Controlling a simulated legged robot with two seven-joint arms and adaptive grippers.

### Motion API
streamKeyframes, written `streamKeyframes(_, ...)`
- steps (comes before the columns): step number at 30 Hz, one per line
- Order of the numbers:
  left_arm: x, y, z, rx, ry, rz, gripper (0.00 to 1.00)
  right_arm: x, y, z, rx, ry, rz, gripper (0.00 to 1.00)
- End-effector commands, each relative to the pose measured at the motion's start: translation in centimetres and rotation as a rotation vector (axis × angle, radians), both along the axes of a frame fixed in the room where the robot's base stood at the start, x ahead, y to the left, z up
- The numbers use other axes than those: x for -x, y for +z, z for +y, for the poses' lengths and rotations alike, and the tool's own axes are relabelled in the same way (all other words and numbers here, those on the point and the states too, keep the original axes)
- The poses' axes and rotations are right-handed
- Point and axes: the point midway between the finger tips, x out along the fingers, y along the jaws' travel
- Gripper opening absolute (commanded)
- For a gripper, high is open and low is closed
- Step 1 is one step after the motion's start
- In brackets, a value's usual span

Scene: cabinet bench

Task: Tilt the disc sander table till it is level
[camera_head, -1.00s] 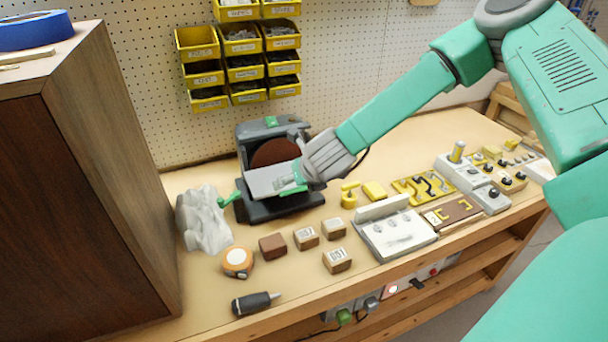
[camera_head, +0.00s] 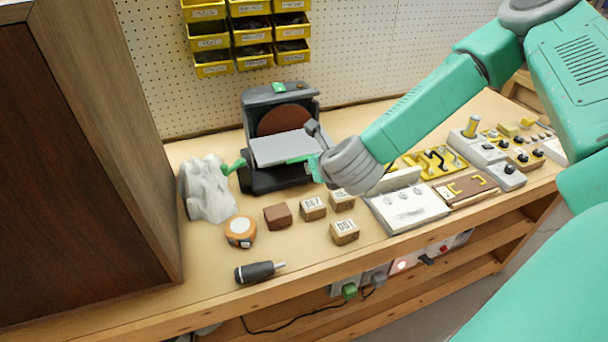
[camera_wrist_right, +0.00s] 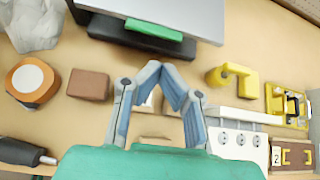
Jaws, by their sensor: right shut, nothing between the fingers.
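The disc sander (camera_head: 258,108) stands at the back of the bench, with a reddish-brown disc facing forward. Its flat grey table (camera_head: 283,149) sticks out in front of the disc and looks close to level, though the exact angle cannot be told. The table also shows in the right wrist view (camera_wrist_right: 175,14). My right gripper (camera_wrist_right: 163,68) is shut and empty, in front of the table and apart from it. My left gripper is not in view.
Small blocks (camera_head: 313,208), a tape measure (camera_head: 240,231) and a screwdriver (camera_head: 258,271) lie in front of the sander. A grey-white lump (camera_head: 208,190) stands to its left, beside a tall dark cabinet (camera_head: 90,160). A white switch panel (camera_head: 408,205) lies to the right.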

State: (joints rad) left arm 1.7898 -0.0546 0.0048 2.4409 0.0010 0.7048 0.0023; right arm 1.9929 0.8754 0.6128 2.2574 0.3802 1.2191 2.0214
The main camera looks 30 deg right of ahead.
Motion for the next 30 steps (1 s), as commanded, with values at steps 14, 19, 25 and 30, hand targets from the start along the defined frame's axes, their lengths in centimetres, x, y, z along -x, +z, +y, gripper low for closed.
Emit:
streamKeyframes(14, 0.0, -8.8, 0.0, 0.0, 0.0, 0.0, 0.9, 2.2, -7.5, 1.8, 0.004, 0.009, -0.378, 0.0)
streamKeyframes(19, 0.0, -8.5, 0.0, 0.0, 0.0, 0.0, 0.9, 0.4, -7.7, 1.4, 0.006, 0.009, -0.383, 0.0)
streamKeyframes(25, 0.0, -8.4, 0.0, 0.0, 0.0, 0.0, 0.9, -3.5, -9.0, 0.4, 0.008, 0.009, -0.381, 0.0)
streamKeyframes(30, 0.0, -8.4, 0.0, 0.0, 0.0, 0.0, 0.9, -6.8, -10.1, -0.4, 0.007, 0.01, -0.381, 0.0)
